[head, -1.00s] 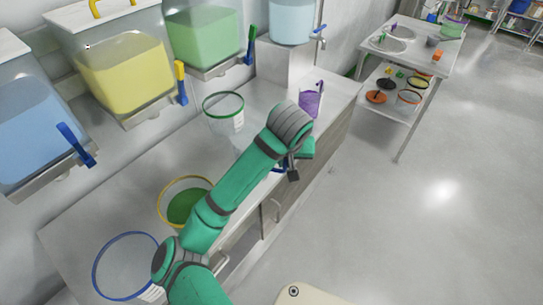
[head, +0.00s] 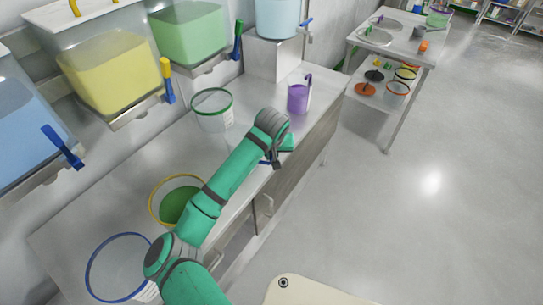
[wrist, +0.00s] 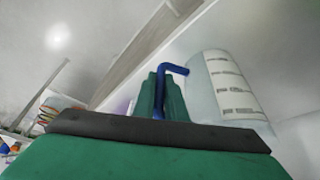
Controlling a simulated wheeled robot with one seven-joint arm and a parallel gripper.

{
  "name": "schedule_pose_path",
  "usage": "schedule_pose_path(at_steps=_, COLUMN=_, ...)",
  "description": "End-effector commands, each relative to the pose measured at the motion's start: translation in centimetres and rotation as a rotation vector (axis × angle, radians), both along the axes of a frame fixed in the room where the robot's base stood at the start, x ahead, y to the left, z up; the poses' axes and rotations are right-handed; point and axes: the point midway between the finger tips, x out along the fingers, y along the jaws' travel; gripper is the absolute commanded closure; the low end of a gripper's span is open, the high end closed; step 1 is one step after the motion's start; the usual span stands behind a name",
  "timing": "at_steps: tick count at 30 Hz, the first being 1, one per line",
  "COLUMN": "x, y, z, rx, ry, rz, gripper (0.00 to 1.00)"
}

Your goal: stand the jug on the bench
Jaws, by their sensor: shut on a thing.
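A clear jug (wrist: 225,85) with printed scale marks and a blue handle (wrist: 174,69) is in the wrist view. My gripper (wrist: 162,95) is shut on the blue handle, with the jug's body to the right of the fingers. In the head view my gripper (head: 284,144) is over the front edge of the bench (head: 140,165). My arm hides most of the jug there; only a bit of blue (head: 265,162) shows below the wrist. I cannot tell whether the jug's base touches the bench.
A jug of purple liquid (head: 298,98) stands beyond my gripper. A green-rimmed tub (head: 213,112), a yellow-rimmed tub (head: 160,205) and a blue-rimmed tub (head: 120,268) stand on the bench. Tapped tanks line the wall. A steel table (head: 395,45) stands at the back right.

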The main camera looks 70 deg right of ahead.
Motion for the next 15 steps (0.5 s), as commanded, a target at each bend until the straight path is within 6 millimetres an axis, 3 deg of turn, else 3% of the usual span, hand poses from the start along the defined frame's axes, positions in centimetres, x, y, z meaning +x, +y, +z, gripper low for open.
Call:
schedule_pose_path(at_steps=12, x=0.02, y=0.01, z=-0.95, rx=0.0, ry=0.001, rz=0.001, gripper=1.0)
schedule_pose_path(at_steps=13, x=0.03, y=0.01, z=-1.0, rx=0.0, ry=0.001, rz=0.001, gripper=0.87)
schedule_pose_path(at_steps=15, x=0.03, y=0.0, z=-0.95, rx=-0.001, ry=0.0, rz=0.001, gripper=0.7)
